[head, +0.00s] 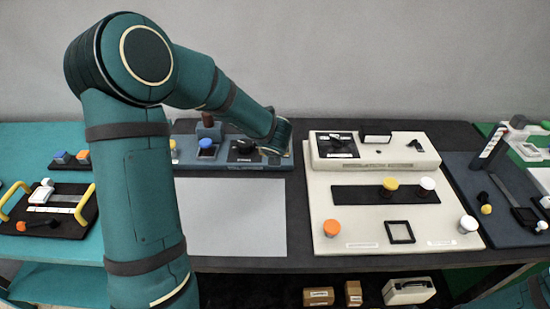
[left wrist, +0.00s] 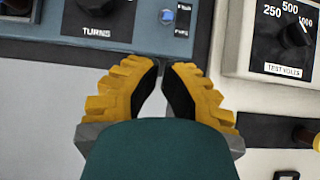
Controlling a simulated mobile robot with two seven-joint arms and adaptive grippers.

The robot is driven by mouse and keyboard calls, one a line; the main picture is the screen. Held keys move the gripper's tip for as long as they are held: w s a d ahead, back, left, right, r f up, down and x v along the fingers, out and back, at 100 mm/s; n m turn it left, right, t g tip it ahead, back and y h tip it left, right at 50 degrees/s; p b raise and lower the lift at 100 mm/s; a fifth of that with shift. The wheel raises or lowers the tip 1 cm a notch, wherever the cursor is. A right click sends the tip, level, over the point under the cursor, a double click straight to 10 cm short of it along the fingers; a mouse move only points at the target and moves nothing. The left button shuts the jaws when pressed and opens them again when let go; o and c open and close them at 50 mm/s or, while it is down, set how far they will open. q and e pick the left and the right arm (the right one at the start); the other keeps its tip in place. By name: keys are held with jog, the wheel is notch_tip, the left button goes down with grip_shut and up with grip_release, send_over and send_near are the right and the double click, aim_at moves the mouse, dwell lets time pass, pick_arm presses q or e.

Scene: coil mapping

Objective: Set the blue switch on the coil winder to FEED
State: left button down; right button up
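The coil winder (head: 225,160) is a blue-grey panel at the back of the table, left of centre. In the left wrist view its front edge (left wrist: 130,48) shows. The small blue switch (left wrist: 167,16) stands at the top of that view, right of the TURNS dial (left wrist: 97,8) and beside a dark label plate (left wrist: 183,18) whose words are too small to read. In the head view my left wrist hides it. My left gripper (left wrist: 160,66) has its yellow fingers brought together at the tips, with nothing between them. The tips point towards the switch, apart from it in the picture. My right gripper is out of view.
A cream tester (head: 320,190) with a TEST VOLTS dial (left wrist: 293,35) stands close on the right. A blue round knob (head: 207,144) sits on the winder's left part. A bare grey mat (head: 235,220) lies in front of the winder.

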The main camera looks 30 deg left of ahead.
pick_arm(q)
jog(key=shift+w+f, duration=0.1)
jog(key=shift+f, duration=0.05)
jog(key=b+x, duration=0.2)
jog(key=x, duration=0.8)
dwell(0.5)
